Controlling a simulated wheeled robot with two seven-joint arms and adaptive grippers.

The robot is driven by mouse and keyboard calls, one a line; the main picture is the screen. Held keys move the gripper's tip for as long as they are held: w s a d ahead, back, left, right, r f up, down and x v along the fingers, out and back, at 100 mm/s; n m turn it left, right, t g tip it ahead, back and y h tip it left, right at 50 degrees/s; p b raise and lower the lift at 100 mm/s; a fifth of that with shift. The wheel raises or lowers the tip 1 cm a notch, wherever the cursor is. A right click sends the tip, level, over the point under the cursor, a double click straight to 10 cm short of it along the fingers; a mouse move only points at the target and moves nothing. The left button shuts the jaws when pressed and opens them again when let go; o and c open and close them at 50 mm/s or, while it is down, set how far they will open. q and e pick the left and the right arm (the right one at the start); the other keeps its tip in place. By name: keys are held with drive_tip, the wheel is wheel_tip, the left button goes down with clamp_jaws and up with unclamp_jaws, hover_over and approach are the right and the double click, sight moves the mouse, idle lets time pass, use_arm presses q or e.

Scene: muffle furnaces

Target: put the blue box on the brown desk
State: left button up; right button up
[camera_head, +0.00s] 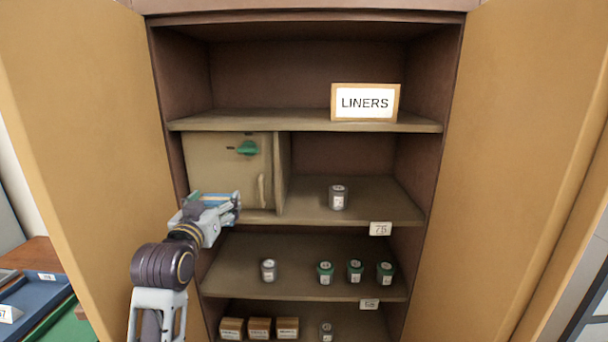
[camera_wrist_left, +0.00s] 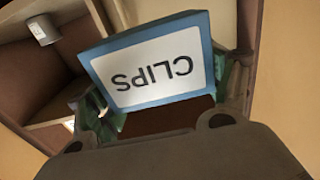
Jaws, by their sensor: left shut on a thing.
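My left gripper (camera_head: 224,205) is shut on the blue box (camera_head: 213,196), in front of the cabinet's left side. In the left wrist view the blue box (camera_wrist_left: 152,70) has a white label reading CLIPS, upside down there, and sits tilted between the two fingers. In the head view the gripper partly hides the box. A brown desk top (camera_head: 38,251) shows at the lower left, partly cut off by the cabinet door. My right gripper is not in view.
The left door (camera_head: 95,150) stands between cabinet and desk. A blue tray (camera_head: 35,300) lies lower left.

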use_arm(q)
drive_tip(key=s+f, duration=0.4)
drive_tip(key=f, duration=0.8)
drive_tip(key=s+f, duration=0.4)
drive_tip(key=f, duration=0.9)
drive_tip(key=s+f, duration=0.5)
drive_tip(key=f, duration=0.7)
drive_tip(key=shift+a+f+y, duration=0.15)
drive_tip(key=shift+f+y, duration=0.1)
drive_tip(key=shift+y, duration=0.05)
drive_tip(key=shift+f+b, duration=1.2)
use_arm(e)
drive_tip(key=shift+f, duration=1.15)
use_arm(q)
drive_tip(key=shift+w, duration=0.1)
drive_tip(key=shift+r, duration=0.15)
drive_tip(key=d+r+m+g+h, duration=0.2)
drive_tip(key=d+r+h, duration=0.3)
drive_tip(key=r, duration=0.5)
drive_tip(key=s+d+r+m+g+h, duration=0.1)
drive_tip(key=d+r+m+h, duration=0.4)
drive_tip(key=d+r, duration=0.5)
drive_tip(key=shift+r+m+g+h, duration=0.3)
drive_tip(key=shift+r+g+h, duration=0.3)
drive_tip(key=shift+r+h, duration=0.15)
